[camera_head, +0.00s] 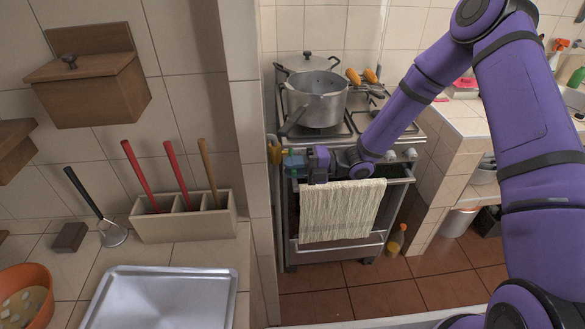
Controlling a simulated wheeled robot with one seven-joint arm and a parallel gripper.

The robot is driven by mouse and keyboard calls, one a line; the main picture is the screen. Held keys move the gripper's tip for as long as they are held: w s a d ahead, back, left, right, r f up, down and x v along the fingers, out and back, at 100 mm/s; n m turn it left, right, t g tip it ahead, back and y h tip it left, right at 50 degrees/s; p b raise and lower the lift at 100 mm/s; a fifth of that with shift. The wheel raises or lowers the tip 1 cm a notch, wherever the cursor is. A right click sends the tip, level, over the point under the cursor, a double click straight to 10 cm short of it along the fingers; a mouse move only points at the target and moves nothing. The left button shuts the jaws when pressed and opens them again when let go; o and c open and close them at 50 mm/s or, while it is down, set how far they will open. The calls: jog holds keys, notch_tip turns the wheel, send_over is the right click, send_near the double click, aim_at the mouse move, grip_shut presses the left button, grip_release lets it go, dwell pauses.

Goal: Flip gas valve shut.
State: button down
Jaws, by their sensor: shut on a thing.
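A small yellow-orange fitting, which looks like the gas valve (275,151), is at the left front corner of the stove, beside the tiled wall edge. My gripper (289,162) reaches in from the right, across the stove front, with its fingers pointing left at the valve. It is shut on the valve, though the fingers and the valve are small and overlap here. The handle's exact angle cannot be told.
The stove (345,135) carries a large metal pot (316,105) close above my gripper. A cream towel (340,212) hangs on the oven handle just below. The tiled wall edge (250,150) is close on the left. A bottle (397,240) stands on the floor.

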jog(key=shift+w, duration=0.1)
jog(key=c, duration=1)
grip_release()
jog(key=shift+d, duration=0.1)
jog(key=d, duration=1)
jog(key=shift+w+d, duration=0.15)
jog(key=shift+d, duration=0.2)
